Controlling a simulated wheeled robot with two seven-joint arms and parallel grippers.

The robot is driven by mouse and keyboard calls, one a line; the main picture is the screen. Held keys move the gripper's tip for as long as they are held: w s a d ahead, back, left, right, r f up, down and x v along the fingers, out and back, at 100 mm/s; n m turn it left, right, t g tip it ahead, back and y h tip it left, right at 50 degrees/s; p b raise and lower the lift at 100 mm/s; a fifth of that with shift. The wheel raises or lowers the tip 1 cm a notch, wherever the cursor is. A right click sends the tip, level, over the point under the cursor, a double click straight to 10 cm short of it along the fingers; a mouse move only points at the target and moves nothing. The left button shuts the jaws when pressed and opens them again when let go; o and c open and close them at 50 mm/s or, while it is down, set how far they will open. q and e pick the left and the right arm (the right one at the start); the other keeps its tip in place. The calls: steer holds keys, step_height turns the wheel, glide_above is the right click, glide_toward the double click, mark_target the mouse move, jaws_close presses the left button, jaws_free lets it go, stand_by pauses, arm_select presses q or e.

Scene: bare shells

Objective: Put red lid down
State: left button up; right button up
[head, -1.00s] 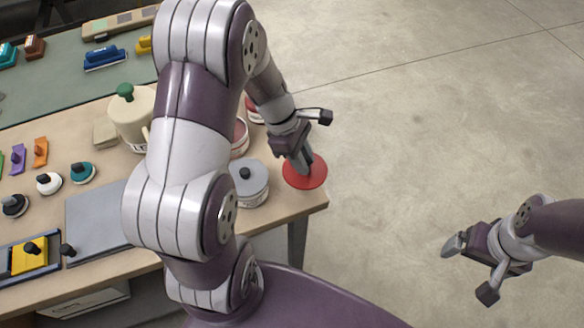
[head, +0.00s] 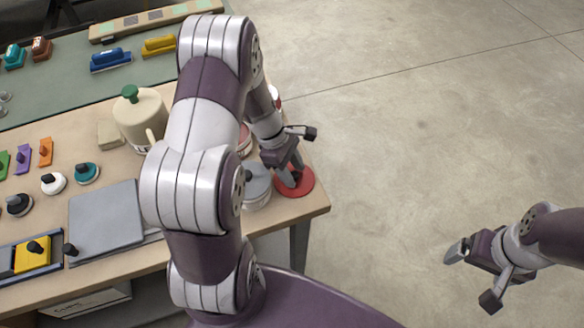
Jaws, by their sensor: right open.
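The red lid (head: 304,187) is a flat round disc near the right front corner of the table, just right of a grey-lidded white pot (head: 258,191). My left gripper (head: 290,178) points down over the lid, its fingers at the middle of it, and appears shut on its knob. I cannot tell if the lid touches the tabletop. My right gripper (head: 461,256) is open and empty, out over the floor at the right.
The table (head: 220,222) has its right edge close beside the lid. A cream pot with a green knob (head: 140,114) stands further left. A reddish pot (head: 244,139), partly hidden by my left arm, is behind the grey-lidded one. A grey slab (head: 105,216) lies left.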

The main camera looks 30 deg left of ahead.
arm_select(q)
steer(key=shift+r, duration=0.35)
steer(key=v, duration=1.1)
steer(key=s+d+r+m+t+y, duration=0.1)
steer(key=s+d+m+y, duration=0.3)
steer(key=m, duration=1.5)
steer(key=s+d, duration=0.4)
steer(key=d, duration=0.2)
steer(key=shift+s+y+p, duration=0.15)
steer(key=shift+y+p, duration=0.15)
steer(key=shift+s+d+r, duration=0.1)
steer(key=shift+d+r, duration=0.05)
steer(key=shift+d, duration=0.05)
steer(key=shift+c, duration=0.3)
